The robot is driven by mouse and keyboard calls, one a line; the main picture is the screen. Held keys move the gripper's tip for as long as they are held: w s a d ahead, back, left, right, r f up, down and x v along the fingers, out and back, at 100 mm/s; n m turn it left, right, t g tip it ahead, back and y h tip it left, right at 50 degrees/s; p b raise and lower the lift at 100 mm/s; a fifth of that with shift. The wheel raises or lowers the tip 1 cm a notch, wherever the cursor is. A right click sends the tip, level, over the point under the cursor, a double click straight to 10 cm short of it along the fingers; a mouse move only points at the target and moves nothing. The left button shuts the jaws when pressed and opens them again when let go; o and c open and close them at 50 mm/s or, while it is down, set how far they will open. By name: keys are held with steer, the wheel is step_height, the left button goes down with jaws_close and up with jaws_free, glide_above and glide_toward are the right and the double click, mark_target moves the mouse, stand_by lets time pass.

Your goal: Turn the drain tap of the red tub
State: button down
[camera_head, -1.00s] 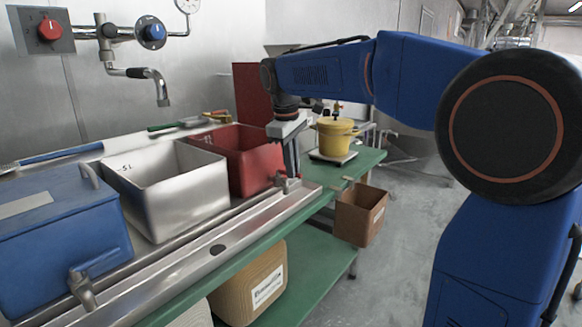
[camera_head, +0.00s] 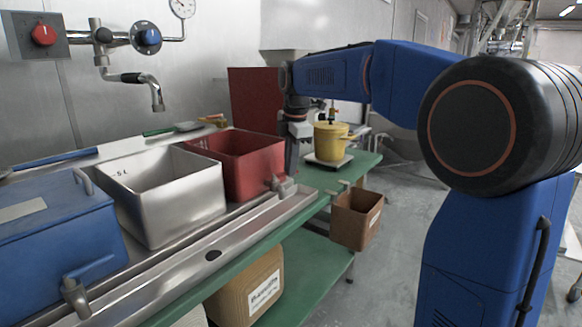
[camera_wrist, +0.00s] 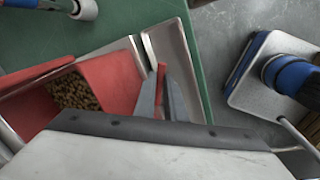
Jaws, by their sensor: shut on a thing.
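The red tub (camera_head: 253,165) stands at the right end of the row of tubs in the head view. In the wrist view the tub (camera_wrist: 112,80) holds brown granules. Its drain tap (camera_head: 283,187) is on the front right side, low above the steel trough. My gripper (camera_wrist: 161,88) points down at the tap, with its two fingers on either side of a narrow red tap lever (camera_wrist: 161,75). It is shut on this lever. In the head view my gripper (camera_head: 291,172) is beside the tub's right corner, and the lever is hidden there.
A steel tub (camera_head: 190,210) and a blue tub (camera_head: 60,240) stand to the left. A yellow pot (camera_head: 328,144) is on a scale (camera_head: 331,162) to the right. A brown box (camera_head: 352,221) hangs at the green table's (camera_head: 325,192) edge. The steel trough (camera_head: 240,238) runs along the front.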

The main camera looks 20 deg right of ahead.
steer(key=w+n, duration=0.1)
steer(key=n, duration=0.1)
steer(key=shift+w+n, duration=0.1)
steer(key=shift+n, duration=0.2)
steer(key=shift+w+a+n+y, duration=0.2)
steer(key=shift+w+n, duration=0.1)
steer(key=shift+n, duration=0.4)
steer(key=shift+w+a+n+y, duration=0.1)
steer(key=shift+w+n+y, duration=0.15)
steer(key=shift+n, duration=0.45)
steer(key=c, duration=1.8)
jaws_free()
steer(key=shift+r, duration=0.1)
steer(key=v, duration=1.7)
steer(key=shift+w+r, duration=0.15)
steer(key=shift+w, duration=0.1)
